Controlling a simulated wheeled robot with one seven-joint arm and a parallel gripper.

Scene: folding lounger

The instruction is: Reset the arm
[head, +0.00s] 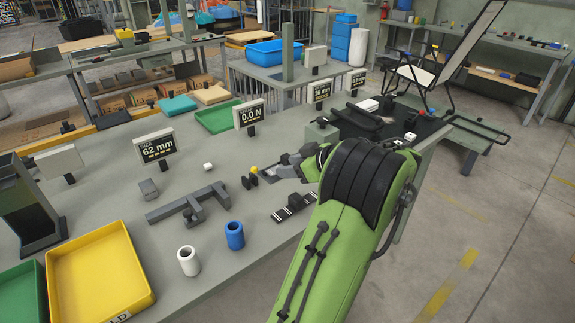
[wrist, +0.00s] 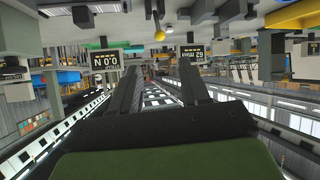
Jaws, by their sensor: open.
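My arm, green with black bands, reaches in from the lower right of the head view. My gripper (head: 250,181) is above the grey workbench (head: 120,205), its two dark fingers apart and nothing between them. In the wrist view, which is upside down, the fingers of my gripper (wrist: 158,72) stand apart with a gap between them. A small yellow ball (head: 254,170) shows just beyond the fingertips; I cannot tell its exact distance. The folding lounger (head: 472,45) stands at the far right, its pale panel tilted up on a dark frame.
A blue cup (head: 234,235), a white cup (head: 189,261) and a grey bracket (head: 188,205) stand on the bench near my arm. A yellow tray (head: 60,262) is at the left. Display signs (head: 157,147) line the back. Open floor lies right.

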